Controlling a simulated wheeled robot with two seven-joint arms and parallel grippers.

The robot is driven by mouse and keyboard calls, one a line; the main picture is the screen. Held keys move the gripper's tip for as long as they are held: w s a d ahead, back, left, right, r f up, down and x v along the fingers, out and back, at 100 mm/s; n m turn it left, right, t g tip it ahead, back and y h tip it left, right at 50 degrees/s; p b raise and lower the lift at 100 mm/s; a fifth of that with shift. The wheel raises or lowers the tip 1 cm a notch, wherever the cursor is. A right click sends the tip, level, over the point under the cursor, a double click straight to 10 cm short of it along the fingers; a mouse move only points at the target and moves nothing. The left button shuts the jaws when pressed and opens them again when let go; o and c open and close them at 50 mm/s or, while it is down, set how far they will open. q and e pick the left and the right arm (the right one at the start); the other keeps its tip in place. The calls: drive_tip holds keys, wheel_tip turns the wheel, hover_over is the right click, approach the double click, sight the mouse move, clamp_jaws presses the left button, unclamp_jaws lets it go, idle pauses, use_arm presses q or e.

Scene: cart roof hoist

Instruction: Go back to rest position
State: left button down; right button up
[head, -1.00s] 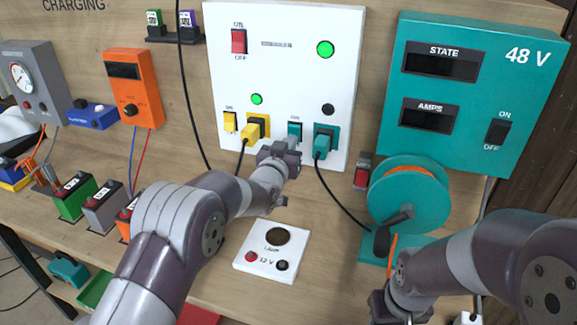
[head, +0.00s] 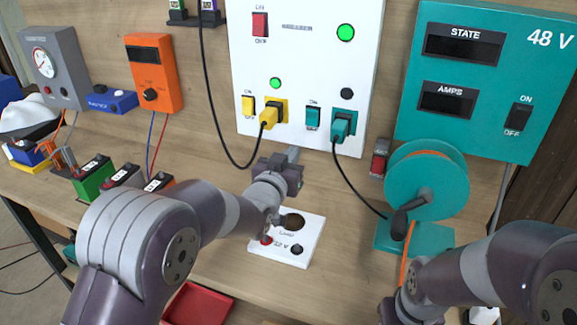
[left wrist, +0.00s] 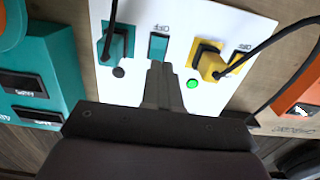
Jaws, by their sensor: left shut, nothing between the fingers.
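My left gripper (head: 292,154) is shut and empty, in front of the lower edge of the white panel (head: 305,70). In the left wrist view its closed fingers (left wrist: 157,70) point at the panel, below the teal switch. My right gripper (head: 400,312) is at the bottom edge of the head view, low in front of the teal reel; its fingers are hidden or cut off. The yellow plug (head: 270,115) and the teal plug (head: 341,125) sit in the panel's sockets. One green lamp is lit above the yellow plug and another at the upper right.
The teal cable reel (head: 425,186) with its crank stands right of my left gripper. A white 12 V lamp plate (head: 308,245) lies on the bench just below it. Several battery blocks (head: 93,178) stand left, behind my left arm.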

use_arm(q)
drive_tip(key=s+a+f+g+y, duration=0.2)
drive_tip(key=s+a+f+g, duration=0.25)
drive_tip(key=s+f, duration=0.25)
drive_tip(key=s+a+f+g+y, duration=0.25)
drive_tip(key=s+f+g, duration=0.25)
drive_tip(key=s+f, duration=0.3)
drive_tip(key=s+a+n+g, duration=0.1)
drive_tip(key=s+a+g, duration=0.2)
drive_tip(key=s, duration=0.5)
drive_tip(key=s+a+n+g+p, duration=0.1)
drive_tip(key=s+a+n+g, duration=0.1)
drive_tip(key=s+a, duration=0.4)
drive_tip(key=shift+s+f+g+y, duration=0.15)
drive_tip(key=shift+s+g+y, duration=0.3)
drive_tip(key=shift+s, duration=0.7)
use_arm(e)
drive_tip(key=shift+s+a+r, duration=0.1)
drive_tip(key=shift+s+r, duration=0.25)
drive_tip(key=shift+r, duration=0.35)
use_arm(q)
drive_tip(key=shift+a, duration=0.1)
